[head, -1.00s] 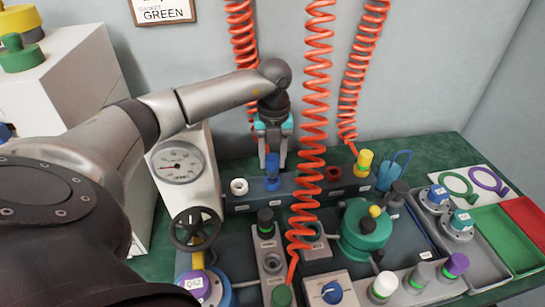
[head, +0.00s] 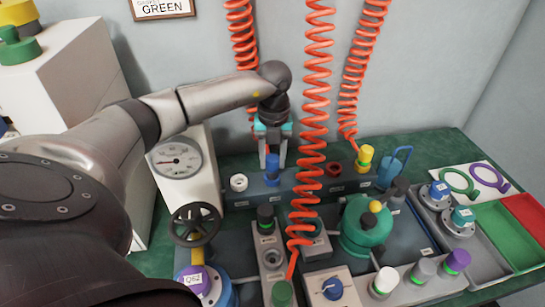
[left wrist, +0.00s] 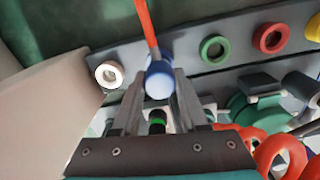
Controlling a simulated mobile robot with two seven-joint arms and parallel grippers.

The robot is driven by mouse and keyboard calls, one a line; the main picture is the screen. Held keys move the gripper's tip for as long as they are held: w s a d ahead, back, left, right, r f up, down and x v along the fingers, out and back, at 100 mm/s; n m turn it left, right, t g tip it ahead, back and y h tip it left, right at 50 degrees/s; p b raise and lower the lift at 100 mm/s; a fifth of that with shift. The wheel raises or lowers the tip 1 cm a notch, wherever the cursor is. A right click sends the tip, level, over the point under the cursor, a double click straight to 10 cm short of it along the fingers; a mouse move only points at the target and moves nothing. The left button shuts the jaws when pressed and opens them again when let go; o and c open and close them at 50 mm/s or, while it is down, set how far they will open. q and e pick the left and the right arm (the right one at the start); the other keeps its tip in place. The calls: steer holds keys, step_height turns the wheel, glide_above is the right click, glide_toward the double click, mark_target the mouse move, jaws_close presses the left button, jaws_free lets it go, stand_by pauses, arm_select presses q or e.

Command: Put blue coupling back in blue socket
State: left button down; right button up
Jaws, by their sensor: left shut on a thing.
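The blue coupling (head: 272,163) is upright at the dark socket rack (head: 334,185), between the white socket ring (head: 239,183) and the red socket ring (head: 333,170). My left gripper (head: 272,160) points down and is shut on the blue coupling. In the left wrist view the coupling (left wrist: 159,82) sits between the two fingertips (left wrist: 160,85), with a red hose running from it. My right gripper is not in view.
A coiled red hose (head: 316,100) hangs in front of the rack. A pressure gauge (head: 177,160) stands to the left. A yellow coupling (head: 364,158) is on the rack's right end. A green vessel (head: 366,228) and a handwheel (head: 195,224) stand in front.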

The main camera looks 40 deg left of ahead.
arm_select(q)
steer(key=shift+f, duration=0.4)
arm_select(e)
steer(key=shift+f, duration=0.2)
